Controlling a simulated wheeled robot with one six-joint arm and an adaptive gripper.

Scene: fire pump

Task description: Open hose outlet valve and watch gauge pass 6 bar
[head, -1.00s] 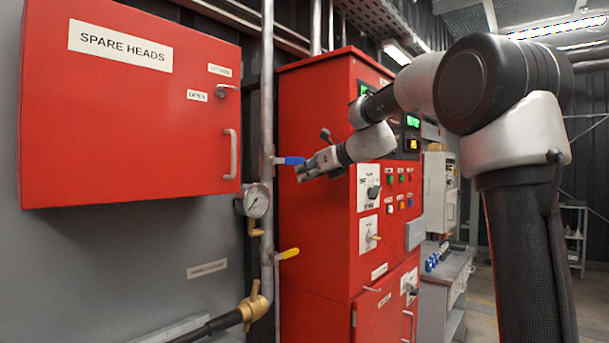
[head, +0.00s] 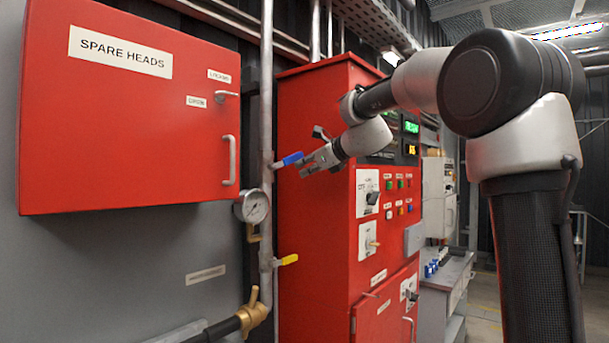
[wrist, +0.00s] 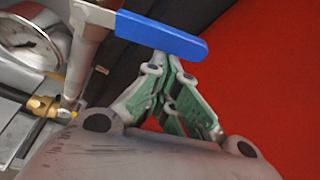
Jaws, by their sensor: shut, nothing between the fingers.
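A blue lever handle (head: 290,159) sticks out to the right from the vertical grey pipe (head: 266,110), its free end tilted slightly up. In the wrist view the blue handle (wrist: 165,36) crosses just beyond my fingertips. My gripper (head: 303,169) is shut and empty, close under the handle's free end. In the wrist view my gripper (wrist: 167,68) has its tips at the handle's lower edge; I cannot tell if they touch. A round gauge (head: 252,206) sits left of the pipe, and the gauge (wrist: 32,40) also shows in the wrist view; its reading is too small to tell.
A yellow lever (head: 288,259) is lower on the pipe, above a brass hose coupling (head: 252,312). The red control cabinet (head: 315,220) stands right behind my gripper. A red SPARE HEADS box (head: 125,130) juts out at left.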

